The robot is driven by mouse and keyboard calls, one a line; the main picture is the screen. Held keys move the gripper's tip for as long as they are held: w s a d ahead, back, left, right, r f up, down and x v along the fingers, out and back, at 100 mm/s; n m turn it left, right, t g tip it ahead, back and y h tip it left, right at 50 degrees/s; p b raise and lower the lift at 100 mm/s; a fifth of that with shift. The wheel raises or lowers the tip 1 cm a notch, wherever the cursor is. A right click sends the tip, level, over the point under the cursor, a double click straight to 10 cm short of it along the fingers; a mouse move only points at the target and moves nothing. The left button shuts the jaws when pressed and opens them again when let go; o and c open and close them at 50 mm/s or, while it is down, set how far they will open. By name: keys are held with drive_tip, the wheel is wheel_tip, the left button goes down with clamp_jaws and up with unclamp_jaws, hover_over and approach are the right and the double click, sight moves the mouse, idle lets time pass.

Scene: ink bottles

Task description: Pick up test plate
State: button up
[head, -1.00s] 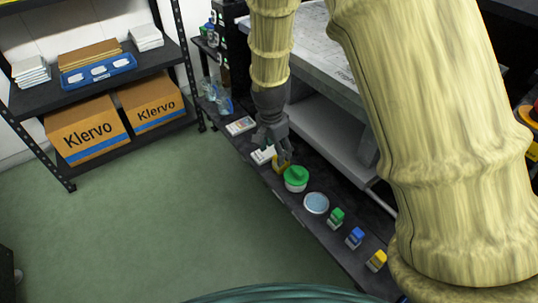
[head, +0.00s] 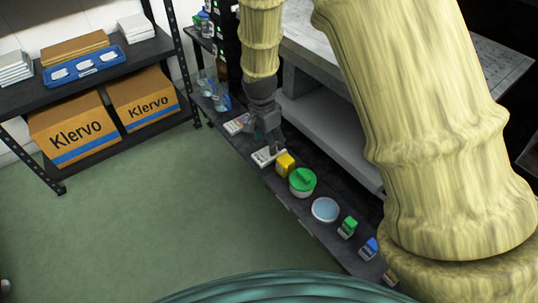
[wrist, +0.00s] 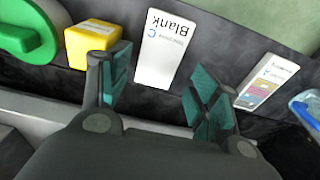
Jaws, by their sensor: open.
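A flat white plate marked "Blank" and "C" (wrist: 165,48) lies on the dark bench. It also shows in the head view (head: 263,157), partly behind my gripper. My gripper (wrist: 160,82) is open and empty, with its teal-padded fingers apart on either side of the plate's near end. In the head view my gripper (head: 273,142) points down just above this plate; contact cannot be told. A second white plate with coloured patches (wrist: 267,80) lies to the right in the wrist view, outside the fingers; it also shows in the head view (head: 237,124).
A yellow block-shaped bottle (wrist: 92,42) stands close left of my left finger, with a green-lidded jar (wrist: 22,35) beyond. A round pale-blue dish (head: 325,210) and small green (head: 347,227) and blue (head: 368,248) bottles follow along the bench. Clear glassware (head: 217,97) stands at the far end.

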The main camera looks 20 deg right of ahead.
wheel_tip(320, 180, down, 5)
drive_tip(key=shift+d+f+b, duration=0.1)
drive_tip(key=shift+b, duration=0.8)
drive_tip(key=c, duration=0.8)
